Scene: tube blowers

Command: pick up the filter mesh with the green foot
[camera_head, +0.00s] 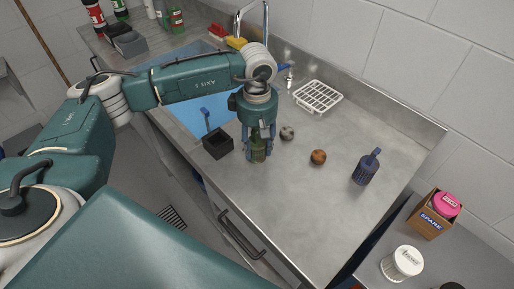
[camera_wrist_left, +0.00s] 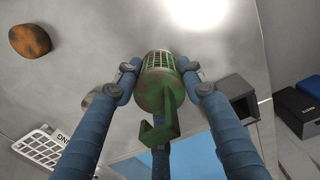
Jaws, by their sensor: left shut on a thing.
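The filter mesh with the green foot (camera_wrist_left: 158,85) is a small worn green cylinder with a pale grid at one end and a hooked green tab at the other. My left gripper (camera_wrist_left: 158,75) has its blue fingers closed around its sides. In the head view the left gripper (camera_head: 259,153) points down at the counter, with the green mesh (camera_head: 258,150) partly hidden between its fingers. I cannot tell whether the mesh touches the counter. A dark blue mesh (camera_head: 366,170) with a blue tab stands to the right. My right gripper is not in view.
A black open box (camera_head: 218,143) sits left of the gripper by the sink (camera_head: 190,113). A brown rusty ball (camera_head: 318,157) and a grey one (camera_head: 287,132) lie nearby. A white rack (camera_head: 318,96) is behind. The right front counter is clear.

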